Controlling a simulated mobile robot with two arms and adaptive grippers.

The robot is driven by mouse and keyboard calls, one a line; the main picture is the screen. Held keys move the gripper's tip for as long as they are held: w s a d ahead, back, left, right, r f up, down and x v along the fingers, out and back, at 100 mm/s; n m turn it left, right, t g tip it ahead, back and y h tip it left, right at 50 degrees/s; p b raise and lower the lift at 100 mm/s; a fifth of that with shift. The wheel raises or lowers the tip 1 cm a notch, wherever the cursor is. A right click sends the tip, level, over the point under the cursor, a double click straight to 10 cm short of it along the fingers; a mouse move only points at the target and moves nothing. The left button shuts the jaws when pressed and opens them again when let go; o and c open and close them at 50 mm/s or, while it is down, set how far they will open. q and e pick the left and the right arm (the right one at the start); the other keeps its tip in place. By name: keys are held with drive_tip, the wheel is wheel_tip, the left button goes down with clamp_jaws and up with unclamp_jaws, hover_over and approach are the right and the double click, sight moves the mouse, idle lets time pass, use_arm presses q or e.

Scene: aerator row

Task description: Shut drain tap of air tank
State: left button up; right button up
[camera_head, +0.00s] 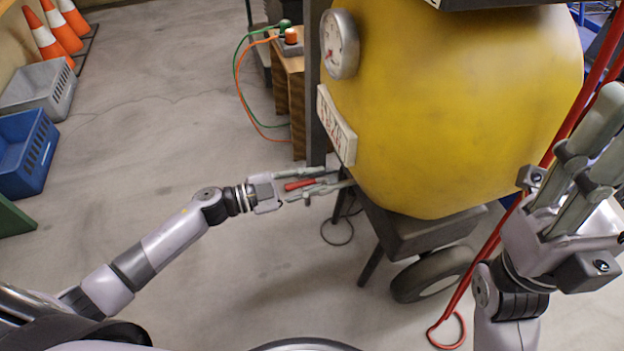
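The yellow air tank (455,110) stands at centre right, with a dial gauge (340,44) and a white label plate (337,124) on its left side. The drain tap shows as a red handle (300,184) low at the left of the tank. My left gripper (325,183) reaches in from the left, with one finger above and one below the red handle. A gap shows between the fingers; contact with the handle cannot be made out. The tap's body is largely hidden by the fingers. My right gripper (616,125) is raised at the right edge, open and empty.
A dark wheel (432,275) and stand sit under the tank. A red hose (487,247) runs down at the right. A wooden box (290,98) with green and orange cables stands behind. Crates (38,88) and cones (48,42) are far left.

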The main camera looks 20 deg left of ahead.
use_arm(q)
clamp_jaws()
idle(0.6)
